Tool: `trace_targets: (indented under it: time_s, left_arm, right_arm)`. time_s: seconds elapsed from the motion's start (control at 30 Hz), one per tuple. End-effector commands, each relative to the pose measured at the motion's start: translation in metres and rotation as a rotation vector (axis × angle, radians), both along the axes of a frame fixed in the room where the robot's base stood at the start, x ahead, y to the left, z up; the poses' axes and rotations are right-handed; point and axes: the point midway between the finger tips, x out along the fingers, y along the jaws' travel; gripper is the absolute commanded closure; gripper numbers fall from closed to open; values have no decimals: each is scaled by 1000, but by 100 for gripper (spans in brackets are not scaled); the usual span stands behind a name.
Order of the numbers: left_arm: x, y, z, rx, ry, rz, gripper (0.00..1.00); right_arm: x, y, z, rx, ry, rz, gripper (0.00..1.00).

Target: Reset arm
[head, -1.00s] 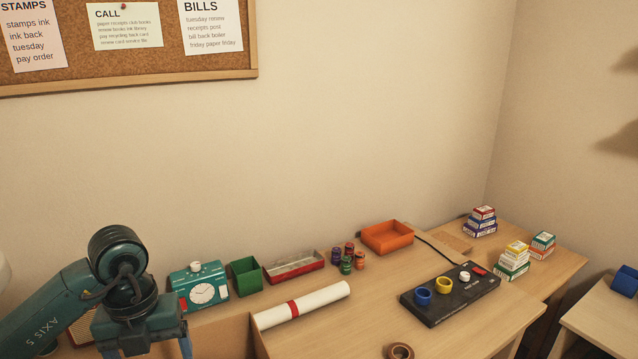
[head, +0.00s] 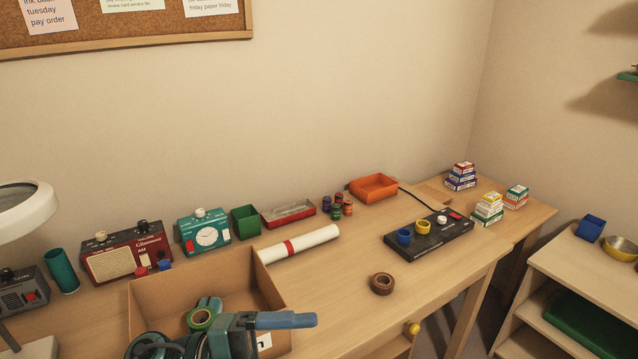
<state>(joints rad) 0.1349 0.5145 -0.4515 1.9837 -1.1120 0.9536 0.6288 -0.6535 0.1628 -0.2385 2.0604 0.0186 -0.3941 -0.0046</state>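My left gripper (head: 285,320) shows at the bottom of the head view, in front of an open cardboard box (head: 190,283). Its blue fingers point right, across the box's right front corner. They are seen side-on and overlap, so the gap between them cannot be judged. Nothing shows held at the fingertips. My teal and black arm parts hide some of the box's front. My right gripper is out of view.
A green tape roll (head: 201,318) shows at the box, partly hidden by my arm. A white rolled paper (head: 300,244), a brown tape roll (head: 382,283) and a black panel (head: 428,236) lie right of it. Radios, a clock and trays line the wall.

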Motion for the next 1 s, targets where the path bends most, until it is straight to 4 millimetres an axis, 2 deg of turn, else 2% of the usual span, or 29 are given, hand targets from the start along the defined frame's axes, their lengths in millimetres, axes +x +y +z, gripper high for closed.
trace_targets:
  time_s: [0.07, 0.13, 0.17, 0.27, 0.33, 0.4, 0.5, 0.6, 0.77, 1.0]
  left_arm:
    - [13, 5, 8, -218, 139, 188, 18]
    - [31, 22, 2, -363, 279, 384, 18]
    - [38, 31, -6, -410, 349, 472, 18]
    - [51, 66, -54, -501, 610, 773, 18]
    - [45, 88, -102, -505, 814, 967, 18]
    - [29, 103, -145, -473, 994, 1109, 18]
    - [-2, 113, -195, -406, 1206, 1242, 18]
    - [-29, 117, -226, -344, 1356, 1312, 18]
    - [-52, 116, -247, -290, 1466, 1349, 18]
    - [-53, 116, -248, -286, 1474, 1351, 18]
  right_arm:
    - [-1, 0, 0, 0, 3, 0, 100]
    - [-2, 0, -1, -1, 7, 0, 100]
    - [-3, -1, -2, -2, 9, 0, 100]
    - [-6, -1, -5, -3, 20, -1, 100]
    - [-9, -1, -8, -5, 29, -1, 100]
    - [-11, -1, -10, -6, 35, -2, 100]
    - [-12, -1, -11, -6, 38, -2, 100]
    - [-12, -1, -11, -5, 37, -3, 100]
    - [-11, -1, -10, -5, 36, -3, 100]
    - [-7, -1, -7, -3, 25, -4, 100]
